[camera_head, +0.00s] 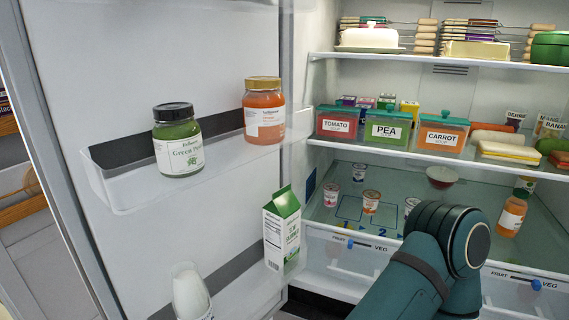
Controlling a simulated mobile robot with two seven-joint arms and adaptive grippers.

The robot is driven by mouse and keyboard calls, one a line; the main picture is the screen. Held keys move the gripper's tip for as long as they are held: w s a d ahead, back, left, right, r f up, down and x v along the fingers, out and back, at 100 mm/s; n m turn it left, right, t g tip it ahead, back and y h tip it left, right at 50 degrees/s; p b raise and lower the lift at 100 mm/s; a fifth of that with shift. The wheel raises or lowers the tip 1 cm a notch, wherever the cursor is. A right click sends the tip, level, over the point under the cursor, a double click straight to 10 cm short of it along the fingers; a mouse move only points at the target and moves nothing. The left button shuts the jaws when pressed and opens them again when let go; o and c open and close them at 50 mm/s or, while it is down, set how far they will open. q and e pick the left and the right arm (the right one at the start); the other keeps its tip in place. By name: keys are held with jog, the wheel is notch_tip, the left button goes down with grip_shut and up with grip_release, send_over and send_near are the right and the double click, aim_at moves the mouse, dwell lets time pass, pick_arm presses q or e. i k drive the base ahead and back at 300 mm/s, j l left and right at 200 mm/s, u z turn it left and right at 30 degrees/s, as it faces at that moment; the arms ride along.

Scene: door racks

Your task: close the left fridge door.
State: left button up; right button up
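The left fridge door (108,52) stands open on the left side of the head view, its inner face with racks turned toward me. Its upper rack (125,197) holds a green jar (178,140) with a black lid and an orange jar (264,112) with a gold lid. Its lower rack holds a green-and-white carton (282,230) and a white bottle (190,292). A teal link of my arm reaches up from the lower right in front of the fridge's drawers, apart from the door. Neither gripper's fingers show.
The fridge interior is open at the right. A shelf (340,147) bears tomato, pea and carrot tubs; an upper shelf (460,64) bears a butter dish and skewers. Several small cups and an orange bottle (512,214) stand lower. Wooden furniture shows at the far left edge.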

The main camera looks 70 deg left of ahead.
aim_at(83, 81)
jog(key=k, duration=0.35)
jog(key=k+z, duration=1.4)
jog(key=k, duration=0.35)
jog(key=k+u, duration=0.35)
jog(key=k+j+u, duration=0.15)
jog(key=u, duration=0.25)
jog(key=i+j+u, duration=0.1)
jog(key=u, duration=0.3)
jog(key=i+j+u, duration=0.15)
jog(key=u, duration=0.3)
jog(key=i+j+u, duration=0.1)
jog(key=u, duration=0.3)
jog(key=i+l, duration=0.05)
